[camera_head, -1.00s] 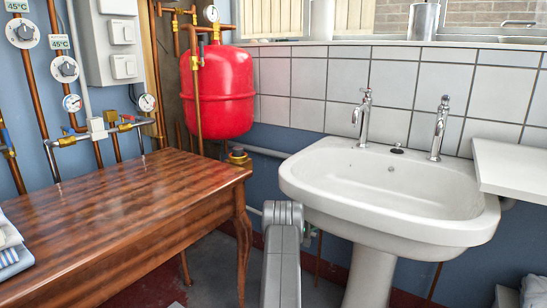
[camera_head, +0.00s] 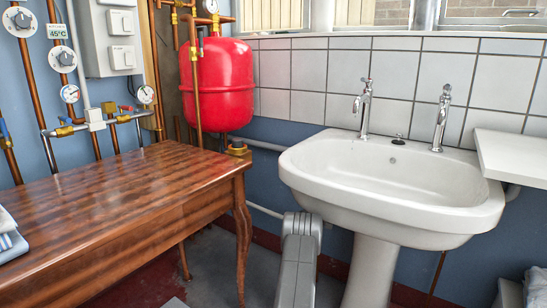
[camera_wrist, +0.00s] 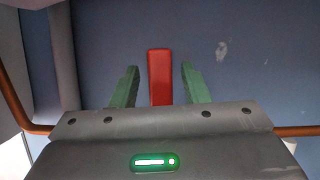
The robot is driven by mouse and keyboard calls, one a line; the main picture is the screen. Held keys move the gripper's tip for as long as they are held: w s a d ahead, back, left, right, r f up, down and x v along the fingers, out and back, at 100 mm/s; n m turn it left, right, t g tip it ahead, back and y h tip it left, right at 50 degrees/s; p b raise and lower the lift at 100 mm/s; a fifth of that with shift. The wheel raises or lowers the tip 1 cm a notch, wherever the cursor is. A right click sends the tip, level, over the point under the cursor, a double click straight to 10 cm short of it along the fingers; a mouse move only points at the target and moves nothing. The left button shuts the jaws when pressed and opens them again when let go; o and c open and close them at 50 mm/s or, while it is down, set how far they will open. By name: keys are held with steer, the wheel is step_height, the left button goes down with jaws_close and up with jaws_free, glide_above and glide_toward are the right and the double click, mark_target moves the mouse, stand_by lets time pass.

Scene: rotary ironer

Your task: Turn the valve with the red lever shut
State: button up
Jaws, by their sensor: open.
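The red lever (camera_wrist: 160,78) shows in the wrist view, pointing lengthwise away from my gripper. My gripper (camera_wrist: 160,70) has two green fingers, one on each side of the lever. The fingers are apart, with a gap between each finger and the lever. The lever's near end is hidden behind the dark gripper body, and the valve body cannot be made out. In the head view the lever and my gripper are not visible. Only my grey arm shows there, low between the table and the sink.
A wooden table (camera_head: 130,215) stands at the left and a white sink (camera_head: 400,185) at the right. A red tank (camera_head: 222,85) hangs behind them. Copper pipes run on the wall, and one pipe (camera_wrist: 14,95) shows at the left in the wrist view.

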steer(key=shift+a+r+n+t, duration=0.2)
steer(key=shift+r+n+t, duration=0.15)
steer(key=shift+n, duration=0.25)
steer(key=shift+r, duration=0.1)
